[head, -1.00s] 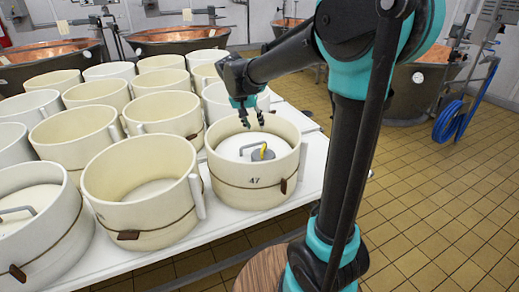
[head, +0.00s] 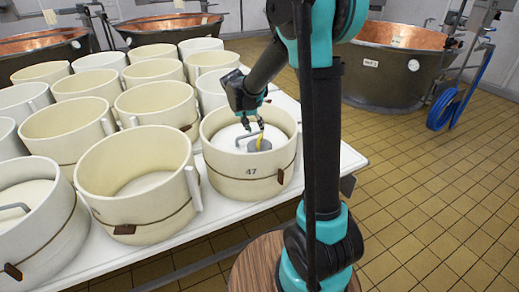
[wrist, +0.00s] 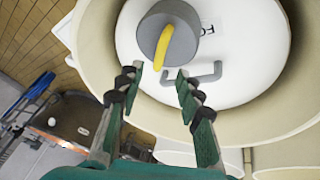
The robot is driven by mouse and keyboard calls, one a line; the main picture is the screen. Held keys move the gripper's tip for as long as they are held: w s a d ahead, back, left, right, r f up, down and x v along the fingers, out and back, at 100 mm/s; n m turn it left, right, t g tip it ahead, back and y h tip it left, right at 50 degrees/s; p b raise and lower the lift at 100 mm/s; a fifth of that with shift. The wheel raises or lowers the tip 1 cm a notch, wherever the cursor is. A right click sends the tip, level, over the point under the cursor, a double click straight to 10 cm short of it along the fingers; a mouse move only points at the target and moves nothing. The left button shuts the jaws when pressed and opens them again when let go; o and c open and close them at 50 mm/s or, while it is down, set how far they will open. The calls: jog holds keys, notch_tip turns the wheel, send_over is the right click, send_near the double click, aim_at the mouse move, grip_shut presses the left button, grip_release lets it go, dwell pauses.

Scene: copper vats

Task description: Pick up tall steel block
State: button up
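A grey steel block (head: 257,147) with a round top stands on the white lid inside the cream tub marked 47 (head: 250,188). In the wrist view the block (wrist: 159,22) is at the top, and a yellow curved object (wrist: 163,48) lies on it. My gripper (head: 250,125) is just above the lid, inside or over the tub's opening. In the wrist view my gripper (wrist: 160,71) is open and empty, its fingertips pointing toward the block and the yellow object. I cannot tell the exact gap. The block's lower part is partly hidden.
A grey bar handle (wrist: 206,76) on the lid is close to the right finger. The tub's wall surrounds the block. Several cream tubs crowd the white table (head: 333,160) to the left. A copper vat (head: 398,68) and blue hose (head: 443,108) stand behind right; the tiled floor there is clear.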

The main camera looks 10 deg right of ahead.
send_over(260, 146)
jog(key=shift+w+a+f, duration=0.15)
jog(key=shift+a+f, duration=0.05)
jog(key=shift+f, duration=1.05)
jog(key=shift+w+a+f, duration=0.1)
jog(key=shift+a+f, duration=0.05)
jog(key=shift+f, duration=1.05)
jog(key=shift+c, duration=0.6)
grip_shut()
